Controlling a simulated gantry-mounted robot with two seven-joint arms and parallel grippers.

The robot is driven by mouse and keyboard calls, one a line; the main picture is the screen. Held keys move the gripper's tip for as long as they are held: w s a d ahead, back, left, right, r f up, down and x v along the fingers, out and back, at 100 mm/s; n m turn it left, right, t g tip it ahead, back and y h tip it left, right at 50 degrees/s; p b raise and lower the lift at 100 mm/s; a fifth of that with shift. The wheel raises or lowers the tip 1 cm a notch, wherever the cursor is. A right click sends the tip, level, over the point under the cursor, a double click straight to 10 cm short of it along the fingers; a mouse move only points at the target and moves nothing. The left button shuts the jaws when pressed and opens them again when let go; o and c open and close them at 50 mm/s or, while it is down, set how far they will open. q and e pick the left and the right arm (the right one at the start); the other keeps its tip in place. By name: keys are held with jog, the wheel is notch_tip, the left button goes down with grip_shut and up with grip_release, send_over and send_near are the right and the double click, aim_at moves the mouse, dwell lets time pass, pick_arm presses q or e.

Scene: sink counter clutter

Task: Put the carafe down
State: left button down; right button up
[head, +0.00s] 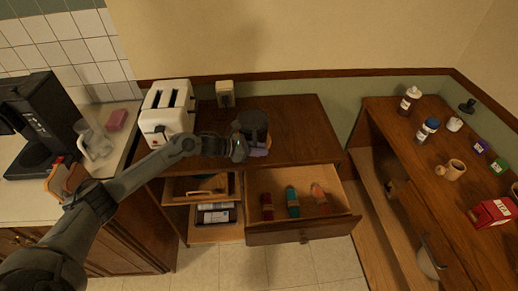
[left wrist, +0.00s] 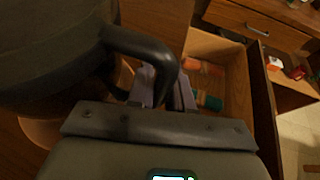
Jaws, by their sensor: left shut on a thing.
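The dark carafe (head: 254,126) is over the wooden cabinet top, just right of the white toaster. My left gripper (head: 246,148) is at its near side. In the left wrist view, the carafe (left wrist: 45,50) fills the upper left, and its black handle (left wrist: 150,55) curves down to my left gripper (left wrist: 163,88). The fingers are shut on the handle. The carafe looks roughly upright and very near the cabinet top; I cannot tell whether its base touches. My right gripper is in neither view.
A white toaster (head: 168,112) and a small beige box (head: 225,94) stand on the cabinet top (head: 300,118). An open drawer (head: 303,230) with several bottles juts out below. The cabinet top's right part is free. A cluttered desk (head: 440,190) stands at right.

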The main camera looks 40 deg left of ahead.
pick_arm(q)
jog(key=shift+r, duration=0.1)
jog(key=shift+f+b, duration=0.2)
jog(key=shift+b, duration=0.1)
jog(key=c, duration=1)
grip_release()
jog(key=shift+r+p, duration=0.15)
jog(key=shift+p, duration=0.15)
jog(key=v, duration=0.9)
jog(key=shift+s+a+r, duration=0.1)
jog(key=shift+s+a, duration=0.1)
jog(key=shift+s, duration=0.1)
jog(key=shift+v, duration=1.05)
jog(key=shift+r, duration=0.15)
